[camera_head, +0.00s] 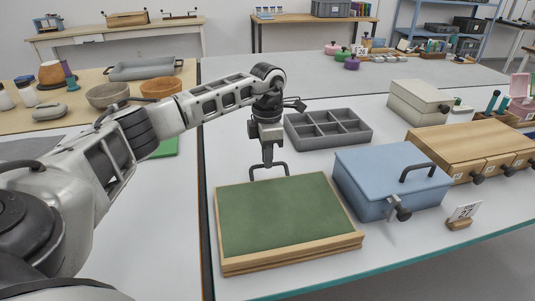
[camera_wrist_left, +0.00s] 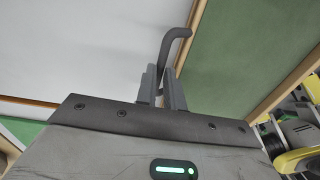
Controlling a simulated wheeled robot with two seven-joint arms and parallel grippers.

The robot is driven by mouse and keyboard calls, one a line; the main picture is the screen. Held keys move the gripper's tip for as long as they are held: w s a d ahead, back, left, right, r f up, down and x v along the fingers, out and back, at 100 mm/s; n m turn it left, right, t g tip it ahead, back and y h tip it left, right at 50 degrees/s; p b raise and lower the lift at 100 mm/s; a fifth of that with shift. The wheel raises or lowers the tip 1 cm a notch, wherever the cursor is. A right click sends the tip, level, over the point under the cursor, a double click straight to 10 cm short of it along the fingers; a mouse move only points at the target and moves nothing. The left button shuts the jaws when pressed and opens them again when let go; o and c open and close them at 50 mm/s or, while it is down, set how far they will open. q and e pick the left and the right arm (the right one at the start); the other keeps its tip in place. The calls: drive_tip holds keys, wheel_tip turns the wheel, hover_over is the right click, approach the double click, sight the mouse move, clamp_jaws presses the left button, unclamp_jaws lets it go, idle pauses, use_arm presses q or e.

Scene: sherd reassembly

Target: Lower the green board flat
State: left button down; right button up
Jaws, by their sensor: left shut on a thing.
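The green board (camera_head: 285,215) has a green face in a light wood frame and rests over a wooden base near the front of the white table. It looks flat or nearly flat; I cannot tell whether its far edge is slightly raised. A dark handle (camera_head: 284,165) stands at its far edge. My left gripper (camera_head: 268,164) points down and is shut on this handle. In the left wrist view, the fingers (camera_wrist_left: 165,86) close on the handle (camera_wrist_left: 177,42), with the green board (camera_wrist_left: 228,45) to the right. My right gripper is not in view.
A blue box (camera_head: 390,172) with a dark handle and latch stands close to the board's right. A grey compartment tray (camera_head: 328,130) lies behind. A numbered card (camera_head: 463,214) and wooden drawers (camera_head: 470,145) are farther right.

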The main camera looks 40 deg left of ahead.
use_arm(q)
drive_tip(key=shift+w+a+r+t, duration=0.3)
drive_tip(key=shift+w+a+r, duration=0.1)
drive_tip(key=shift+a, duration=0.25)
drive_tip(key=c, duration=1.8)
unclamp_jaws()
drive_tip(key=o, duration=0.3)
drive_tip(key=shift+w+f, duration=0.1)
drive_tip(key=shift+f, duration=0.2)
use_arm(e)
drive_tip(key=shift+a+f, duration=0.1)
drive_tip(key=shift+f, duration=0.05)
use_arm(q)
drive_tip(key=shift+d, duration=0.15)
wheel_tip(320, 180, up, 16)
drive_tip(key=p, duration=0.1)
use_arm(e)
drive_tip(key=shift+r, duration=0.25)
use_arm(q)
drive_tip(key=shift+r, duration=0.1)
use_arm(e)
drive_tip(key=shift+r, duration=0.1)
